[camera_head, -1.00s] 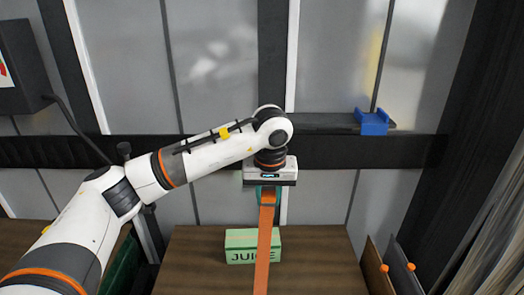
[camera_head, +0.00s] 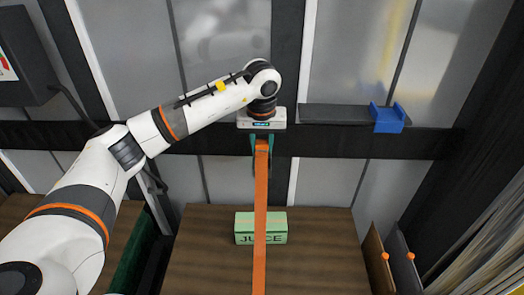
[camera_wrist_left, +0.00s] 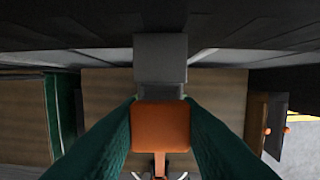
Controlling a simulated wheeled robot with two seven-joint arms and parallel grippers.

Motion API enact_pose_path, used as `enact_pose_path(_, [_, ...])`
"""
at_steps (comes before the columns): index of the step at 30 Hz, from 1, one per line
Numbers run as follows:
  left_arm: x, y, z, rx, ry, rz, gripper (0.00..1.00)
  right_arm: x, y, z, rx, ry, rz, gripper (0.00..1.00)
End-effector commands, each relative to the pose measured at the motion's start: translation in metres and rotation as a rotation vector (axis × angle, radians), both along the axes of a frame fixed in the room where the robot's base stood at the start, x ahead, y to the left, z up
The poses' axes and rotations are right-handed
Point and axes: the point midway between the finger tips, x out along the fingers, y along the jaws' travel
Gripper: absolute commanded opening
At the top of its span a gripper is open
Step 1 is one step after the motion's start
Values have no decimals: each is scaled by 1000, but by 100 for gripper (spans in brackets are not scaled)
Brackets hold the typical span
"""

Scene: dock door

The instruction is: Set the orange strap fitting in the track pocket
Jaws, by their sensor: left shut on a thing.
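The orange strap fitting shows in the left wrist view as an orange block (camera_wrist_left: 160,127) between the teal fingers, with a grey piece beyond it. My left gripper (camera_head: 261,142) is shut on it, in front of the dark horizontal bar. A long orange strap (camera_head: 260,215) hangs down from the fingers and passes in front of the juice box. My right gripper is not in view.
A green juice box (camera_head: 273,219) stands on the brown wooden surface (camera_head: 320,255) below the gripper. Panels with orange knobs (camera_head: 385,256) stand at the lower right. A dark box with a cable (camera_head: 22,60) is at the upper left.

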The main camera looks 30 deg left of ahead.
Motion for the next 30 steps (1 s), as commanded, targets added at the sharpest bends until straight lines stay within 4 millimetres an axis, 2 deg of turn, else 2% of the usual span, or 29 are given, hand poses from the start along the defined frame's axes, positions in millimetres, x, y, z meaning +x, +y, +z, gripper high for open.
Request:
enact_pose_path(7, [-1,0,-31,1,3,0,6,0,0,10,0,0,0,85])
enact_pose_path(18, [0,0,-38,1,0,0,6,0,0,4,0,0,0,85])
enact_pose_path(19, [0,0,-37,1,0,0,36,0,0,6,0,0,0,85])
enact_pose_path(22, [0,0,-37,1,0,0,52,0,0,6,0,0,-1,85])
enact_pose_path(30, [0,0,-36,1,0,0,52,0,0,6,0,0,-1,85])
